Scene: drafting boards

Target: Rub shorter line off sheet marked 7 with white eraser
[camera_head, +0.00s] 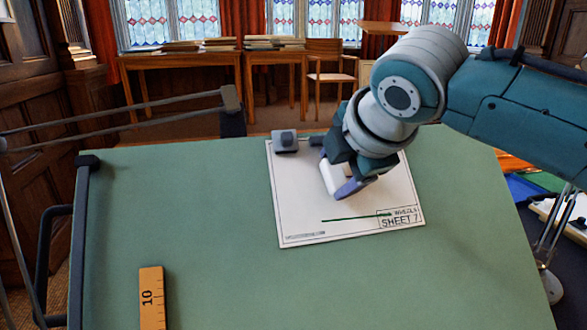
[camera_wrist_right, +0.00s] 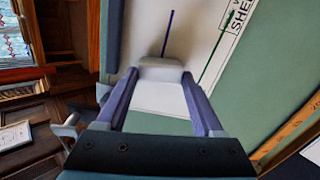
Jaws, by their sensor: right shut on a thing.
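The white sheet (camera_head: 300,215) marked "SHEET 7" lies on the green drafting board (camera_head: 210,220). A green line (camera_head: 352,218) runs near its lower edge; it also shows in the right wrist view (camera_wrist_right: 213,58). A blue-purple line (camera_wrist_right: 167,35) shows on the sheet in the wrist view, ending near the eraser; the arm hides it in the head view. My right gripper (camera_head: 342,186) is shut on the white eraser (camera_wrist_right: 160,69), over the sheet's upper middle. I cannot tell whether the eraser touches the paper. My left gripper is not in view.
Grey clips (camera_head: 285,141) sit at the sheet's top edge. A wooden ruler (camera_head: 151,297) lies at the board's lower left. Dark rails flank the board's left side. Coloured items (camera_head: 525,185) lie beyond its right edge.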

